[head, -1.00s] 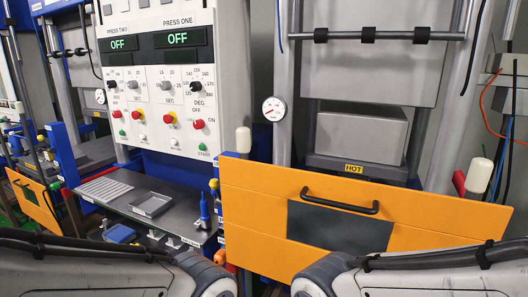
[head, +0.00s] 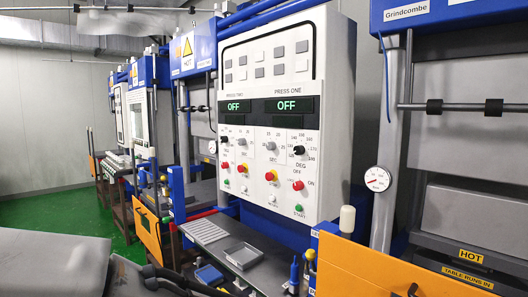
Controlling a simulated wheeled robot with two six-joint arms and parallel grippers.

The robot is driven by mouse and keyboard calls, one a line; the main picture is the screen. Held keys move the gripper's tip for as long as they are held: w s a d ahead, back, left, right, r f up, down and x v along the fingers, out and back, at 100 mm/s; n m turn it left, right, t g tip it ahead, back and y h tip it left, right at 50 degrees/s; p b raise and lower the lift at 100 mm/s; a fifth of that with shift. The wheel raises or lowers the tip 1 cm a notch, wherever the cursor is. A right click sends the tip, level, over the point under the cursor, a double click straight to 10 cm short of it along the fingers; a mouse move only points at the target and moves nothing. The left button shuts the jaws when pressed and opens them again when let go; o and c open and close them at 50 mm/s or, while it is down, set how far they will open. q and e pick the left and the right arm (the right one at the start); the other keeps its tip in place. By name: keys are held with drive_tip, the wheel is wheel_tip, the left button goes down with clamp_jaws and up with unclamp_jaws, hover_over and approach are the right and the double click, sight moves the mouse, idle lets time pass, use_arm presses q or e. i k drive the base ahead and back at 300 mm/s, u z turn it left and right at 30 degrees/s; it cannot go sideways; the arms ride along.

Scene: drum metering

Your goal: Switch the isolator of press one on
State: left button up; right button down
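The control panel (head: 330,150) stands in the middle of the head view. Its right half is labelled PRESS ONE, with a display (head: 289,106) reading OFF. The red isolator knob of press one (head: 298,185) sits low on the right, with OFF above it and ON to its right. Which mark it points to is too small to tell. Below it is a green start button (head: 299,208); above it is a black DEG dial (head: 299,150).
Left of the isolator is a yellow-and-red button (head: 271,175). Press two has its own red knob (head: 225,165). A grey tray (head: 243,255) and blue bottle (head: 294,272) are on the bench below. An orange guard (head: 350,270) stands at the right.

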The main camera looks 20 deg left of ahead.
sight(298, 186)
drive_tip(key=u, duration=0.7)
drive_tip(key=i, duration=0.65)
drive_tip(key=u, duration=0.2)
